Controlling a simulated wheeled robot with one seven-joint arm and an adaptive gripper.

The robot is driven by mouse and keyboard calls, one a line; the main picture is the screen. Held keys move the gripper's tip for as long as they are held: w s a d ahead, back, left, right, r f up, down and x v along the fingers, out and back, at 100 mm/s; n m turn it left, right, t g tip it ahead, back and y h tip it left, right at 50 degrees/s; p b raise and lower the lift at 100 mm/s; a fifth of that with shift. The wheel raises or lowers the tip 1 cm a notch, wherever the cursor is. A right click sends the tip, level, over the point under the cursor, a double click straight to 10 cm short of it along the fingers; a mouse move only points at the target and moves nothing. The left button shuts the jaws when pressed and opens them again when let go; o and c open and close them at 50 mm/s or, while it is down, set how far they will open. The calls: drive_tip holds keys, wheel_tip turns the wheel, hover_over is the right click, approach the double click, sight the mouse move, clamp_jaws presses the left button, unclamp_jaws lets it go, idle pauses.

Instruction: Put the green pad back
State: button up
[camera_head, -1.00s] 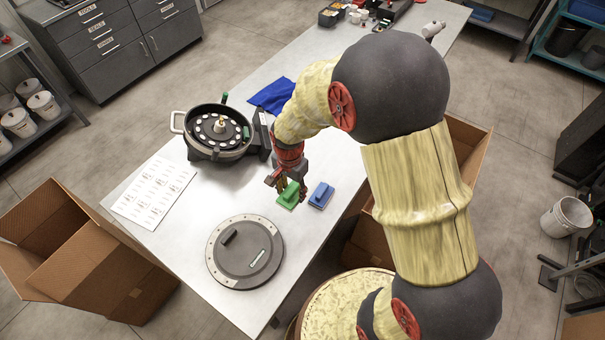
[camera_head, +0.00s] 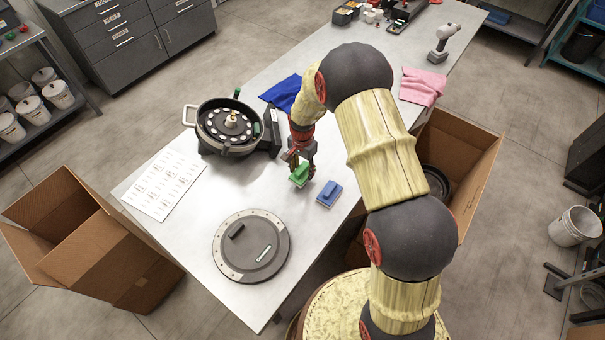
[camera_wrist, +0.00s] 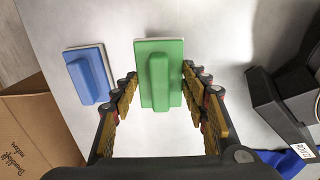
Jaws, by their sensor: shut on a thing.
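The green pad (camera_head: 299,175) is a flat block with a raised green grip and a pale underside. My gripper (camera_head: 300,158) is shut on it, and in the wrist view the green pad (camera_wrist: 160,75) sits between the two fingers. It looks larger than the blue pad there and seems to be held above the table. The blue pad (camera_head: 329,193) lies on the table just right of it, apart from my gripper; it also shows in the wrist view (camera_wrist: 88,75).
The table (camera_head: 200,225) carries a round seed meter (camera_head: 228,128), a grey lid disc (camera_head: 250,247), a printed sheet (camera_head: 165,183), a blue cloth (camera_head: 283,93) and a pink cloth (camera_head: 422,86). Cardboard boxes stand at the left (camera_head: 95,250) and right (camera_head: 470,150). Bare tabletop surrounds the pads.

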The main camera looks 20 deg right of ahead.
sight(302, 174)
drive_tip(key=shift+w+f, duration=0.15)
drive_tip(key=shift+f, duration=1.55)
drive_tip(key=shift+f, duration=0.1)
drive_tip(key=o, duration=1)
drive_tip(key=shift+o, duration=0.5)
